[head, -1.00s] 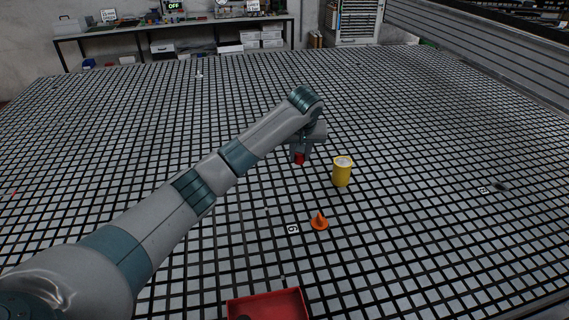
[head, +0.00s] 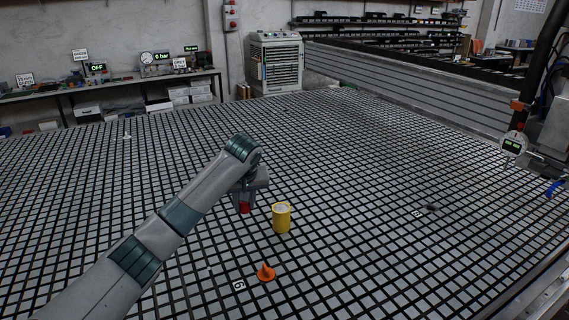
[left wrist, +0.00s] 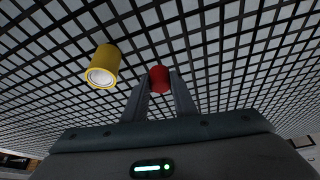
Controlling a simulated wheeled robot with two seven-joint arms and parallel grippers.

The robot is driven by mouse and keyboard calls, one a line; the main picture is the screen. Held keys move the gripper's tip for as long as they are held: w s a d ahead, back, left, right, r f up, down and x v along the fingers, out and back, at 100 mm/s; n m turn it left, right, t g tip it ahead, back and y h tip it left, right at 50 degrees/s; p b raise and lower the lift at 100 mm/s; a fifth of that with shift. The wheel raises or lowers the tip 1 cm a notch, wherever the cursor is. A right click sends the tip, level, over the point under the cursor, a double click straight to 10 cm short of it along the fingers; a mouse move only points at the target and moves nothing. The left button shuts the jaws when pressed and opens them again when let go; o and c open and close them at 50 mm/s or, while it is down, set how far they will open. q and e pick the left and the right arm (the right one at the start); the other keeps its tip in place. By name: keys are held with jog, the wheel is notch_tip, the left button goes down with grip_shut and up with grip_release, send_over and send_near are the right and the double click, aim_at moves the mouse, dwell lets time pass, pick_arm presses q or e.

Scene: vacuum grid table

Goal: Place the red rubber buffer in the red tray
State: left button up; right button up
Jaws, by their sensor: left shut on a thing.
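The red rubber buffer (head: 245,208) is a small red cylinder at the tip of my left gripper (head: 244,203). In the left wrist view the red buffer (left wrist: 159,77) sits between the two fingers of my left gripper (left wrist: 160,90), which is shut on it. Whether the buffer touches the grid table is hard to tell. The red tray is out of view in the head view now. My right gripper is not in view.
A yellow cylinder (head: 282,218) stands just right of my left gripper and shows in the left wrist view (left wrist: 102,66). An orange cone (head: 265,272) stands nearer, beside a number plate (head: 239,285). The vacuum grid table (head: 370,190) is largely clear to the right.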

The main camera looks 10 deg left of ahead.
pick_arm(q)
jog(key=shift+r, duration=0.15)
jog(key=shift+s+d+r, duration=0.1)
jog(key=shift+s+r, duration=0.05)
jog(key=shift+s, duration=0.05)
jog(key=s+d+r+m+h, duration=0.1)
jog(key=s+d+m, duration=0.1)
jog(key=s, duration=1)
jog(key=s+d+r+m+h, duration=0.1)
jog(key=s+d+r+m, duration=0.1)
jog(key=s, duration=1)
jog(key=shift+s+d+m, duration=0.3)
jog(key=shift+d+m, duration=0.3)
jog(key=shift+d, duration=0.35)
jog(key=shift+d, duration=0.1)
